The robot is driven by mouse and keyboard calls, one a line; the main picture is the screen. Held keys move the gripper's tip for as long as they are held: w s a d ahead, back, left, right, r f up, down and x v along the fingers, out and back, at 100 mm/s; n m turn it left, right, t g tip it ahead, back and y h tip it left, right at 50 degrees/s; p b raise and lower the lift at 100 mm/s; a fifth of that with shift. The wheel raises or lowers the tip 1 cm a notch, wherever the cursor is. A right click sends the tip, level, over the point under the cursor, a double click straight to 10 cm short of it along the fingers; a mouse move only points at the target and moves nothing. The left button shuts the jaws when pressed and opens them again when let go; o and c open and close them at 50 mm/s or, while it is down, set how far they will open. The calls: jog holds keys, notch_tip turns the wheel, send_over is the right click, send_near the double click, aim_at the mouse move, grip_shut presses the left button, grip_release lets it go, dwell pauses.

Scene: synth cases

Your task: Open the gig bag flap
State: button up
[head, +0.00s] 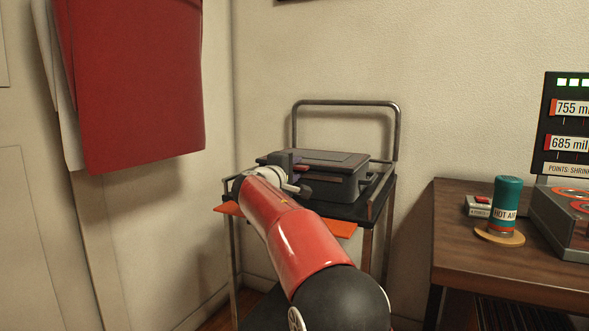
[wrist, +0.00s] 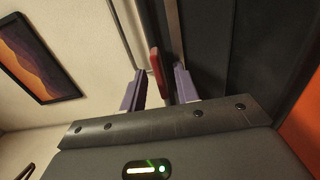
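The gig bag appears as a dark grey case (head: 337,182) with a flat lid flap (head: 318,158), lying closed on a cart. A red tab (head: 301,168) shows at its left side. My gripper (head: 291,165) is at that side of the case, partly hidden by my red arm. In the wrist view, two purple fingers of my gripper (wrist: 159,86) stand apart on either side of the red tab (wrist: 157,70). A small gap seems to show on both sides of the tab. The dark case surface (wrist: 225,45) fills the right of that view.
The cart's metal handle (head: 346,103) rises behind the case. An orange sheet (head: 337,228) sticks out at the cart's front. A wooden table (head: 500,255) at right holds a teal can (head: 506,203) and a small box (head: 478,206). Red cloth (head: 135,85) hangs at left.

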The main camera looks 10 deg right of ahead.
grip_shut()
dwell(0.3)
